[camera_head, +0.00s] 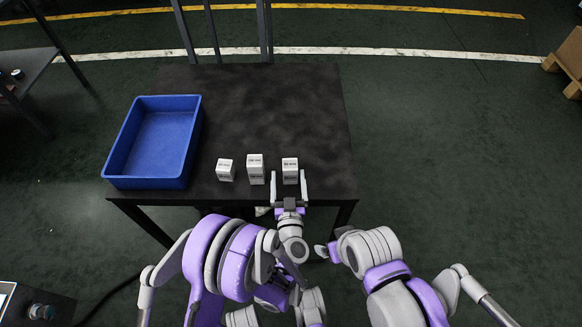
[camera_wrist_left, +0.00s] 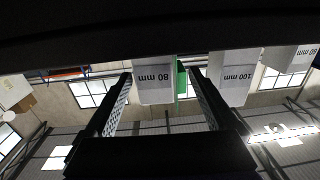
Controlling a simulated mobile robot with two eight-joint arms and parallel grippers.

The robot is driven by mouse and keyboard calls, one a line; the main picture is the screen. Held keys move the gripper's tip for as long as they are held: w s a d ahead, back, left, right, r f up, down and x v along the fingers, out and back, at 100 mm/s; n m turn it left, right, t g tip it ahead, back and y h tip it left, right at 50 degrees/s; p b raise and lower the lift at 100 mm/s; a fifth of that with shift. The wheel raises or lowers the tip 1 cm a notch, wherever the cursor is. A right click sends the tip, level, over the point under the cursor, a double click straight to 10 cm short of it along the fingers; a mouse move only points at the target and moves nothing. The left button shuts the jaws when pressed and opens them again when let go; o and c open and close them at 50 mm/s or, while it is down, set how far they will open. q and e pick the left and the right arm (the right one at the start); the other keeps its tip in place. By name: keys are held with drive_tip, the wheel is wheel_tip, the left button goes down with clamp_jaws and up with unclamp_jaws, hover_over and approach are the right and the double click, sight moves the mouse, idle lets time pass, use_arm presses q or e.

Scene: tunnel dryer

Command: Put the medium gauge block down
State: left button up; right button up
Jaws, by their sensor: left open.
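The medium gauge block (camera_head: 290,168), a white block marked 80 mm, stands upright at the right end of a row of three near the table's front edge. It also shows in the left wrist view (camera_wrist_left: 154,88), upside down, between the fingers. My left gripper (camera_head: 289,180) is open, with one finger on either side of the block; a gap shows beside it in the wrist view. A taller block marked 100 mm (camera_head: 255,168) stands to its left, also in the wrist view (camera_wrist_left: 236,80). A shorter white block (camera_head: 225,170) stands farthest left.
The dark table (camera_head: 270,105) is clear behind the blocks. An empty blue bin (camera_head: 193,143) sits at its left side. Thin dark posts (camera_head: 212,32) rise at the back edge.

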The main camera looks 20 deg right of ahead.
sight(290, 162)
use_arm(q)
drive_tip(key=shift+w+d, duration=0.15)
drive_tip(key=shift+w, duration=0.45)
drive_tip(key=x, duration=0.5)
drive_tip(key=shift+s+d+r, duration=0.1)
drive_tip(key=shift+d, duration=0.25)
clamp_jaws()
